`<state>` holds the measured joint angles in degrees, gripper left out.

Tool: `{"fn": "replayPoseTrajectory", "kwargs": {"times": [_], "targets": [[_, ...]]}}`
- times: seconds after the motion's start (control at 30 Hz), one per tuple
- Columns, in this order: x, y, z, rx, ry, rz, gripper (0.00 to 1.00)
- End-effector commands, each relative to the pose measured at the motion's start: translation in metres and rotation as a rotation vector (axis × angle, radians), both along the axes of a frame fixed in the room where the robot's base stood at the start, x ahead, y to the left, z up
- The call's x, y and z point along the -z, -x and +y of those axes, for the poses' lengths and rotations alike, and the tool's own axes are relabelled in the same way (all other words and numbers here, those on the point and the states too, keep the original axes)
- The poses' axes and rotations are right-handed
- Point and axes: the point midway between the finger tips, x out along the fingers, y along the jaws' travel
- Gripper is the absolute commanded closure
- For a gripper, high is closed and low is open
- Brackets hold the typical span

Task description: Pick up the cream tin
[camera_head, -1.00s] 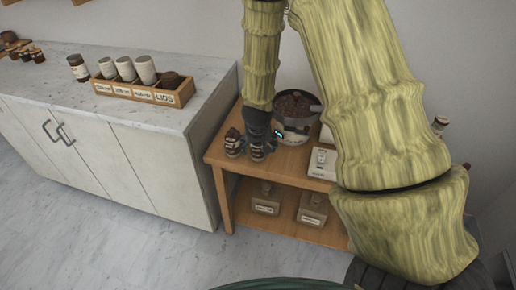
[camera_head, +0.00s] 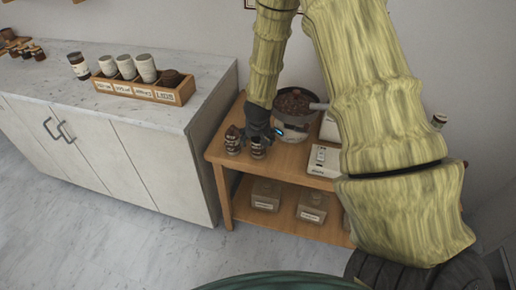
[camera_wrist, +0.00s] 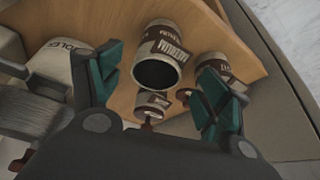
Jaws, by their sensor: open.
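In the wrist view, a pale tin with a brown label and dark round top (camera_wrist: 157,72) lies between my gripper's spread fingers. A second pale tin with a brown label (camera_wrist: 213,62) is beside it, near the right finger, and a smaller labelled item (camera_wrist: 153,104) shows below.
A bowl of dark beans (camera_head: 293,107) stands close behind my gripper on the cart (camera_head: 213,152). A white box-like device (camera_head: 322,160) is to the right. Labelled boxes (camera_head: 265,195) sit on the lower shelf. A white counter (camera_head: 180,105) adjoins on the left.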

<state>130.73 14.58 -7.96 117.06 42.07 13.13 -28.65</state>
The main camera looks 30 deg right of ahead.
Motion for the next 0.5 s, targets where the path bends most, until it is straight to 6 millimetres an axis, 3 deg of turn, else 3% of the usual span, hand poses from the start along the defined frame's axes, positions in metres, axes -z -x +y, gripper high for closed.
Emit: {"fn": "replayPoseTrajectory", "kwargs": {"times": [0.5], "targets": [[0.042, -0.012, -0.011, 0.0, -0.001, 0.001, 0.23]]}}
